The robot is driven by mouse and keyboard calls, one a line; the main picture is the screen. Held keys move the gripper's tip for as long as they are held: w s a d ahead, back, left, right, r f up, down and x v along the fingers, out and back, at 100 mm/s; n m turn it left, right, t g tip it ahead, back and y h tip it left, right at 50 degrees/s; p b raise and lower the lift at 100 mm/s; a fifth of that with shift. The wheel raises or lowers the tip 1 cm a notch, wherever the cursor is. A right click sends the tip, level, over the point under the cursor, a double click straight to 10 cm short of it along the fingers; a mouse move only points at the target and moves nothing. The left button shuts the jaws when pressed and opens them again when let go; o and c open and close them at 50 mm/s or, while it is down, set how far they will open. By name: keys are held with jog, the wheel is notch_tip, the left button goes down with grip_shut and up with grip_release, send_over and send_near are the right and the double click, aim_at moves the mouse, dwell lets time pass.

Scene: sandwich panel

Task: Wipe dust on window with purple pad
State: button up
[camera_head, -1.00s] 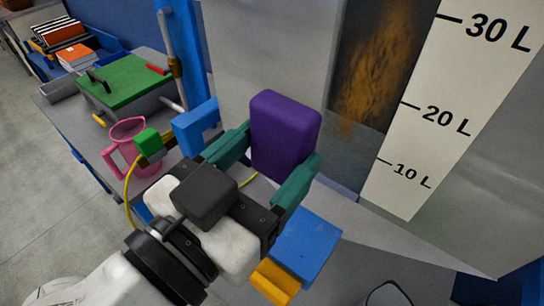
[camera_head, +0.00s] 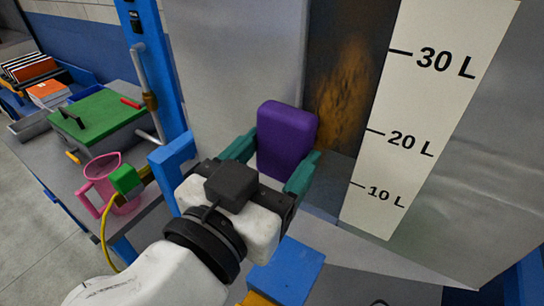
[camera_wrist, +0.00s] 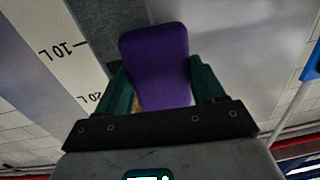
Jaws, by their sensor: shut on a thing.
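The purple pad (camera_head: 286,141) is held upright between the two green fingers of my gripper (camera_head: 272,158), which is shut on it. It also shows in the wrist view (camera_wrist: 158,66), with a green finger on each side. The window (camera_head: 340,85) is a dark strip in the grey metal panel, left of the white scale. A brownish dust patch (camera_head: 345,88) lies on it. In the head view the pad is left of and below the dust and overlaps the window's left edge. I cannot tell whether the pad touches the panel.
The white scale (camera_head: 415,120) marked in litres runs beside the window. A blue post (camera_head: 158,60) stands at left. A grey ledge (camera_head: 400,265) lies below the panel.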

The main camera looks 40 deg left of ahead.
aim_at(327, 144)
jog(key=shift+x, duration=0.9)
dwell(0.6)
jog(key=shift+d, duration=0.1)
jog(key=shift+w+d, duration=0.2)
jog(key=shift+d, duration=0.7)
jog(key=shift+w+d, duration=0.2)
jog(key=shift+d, duration=0.75)
jog(key=shift+d, duration=0.15)
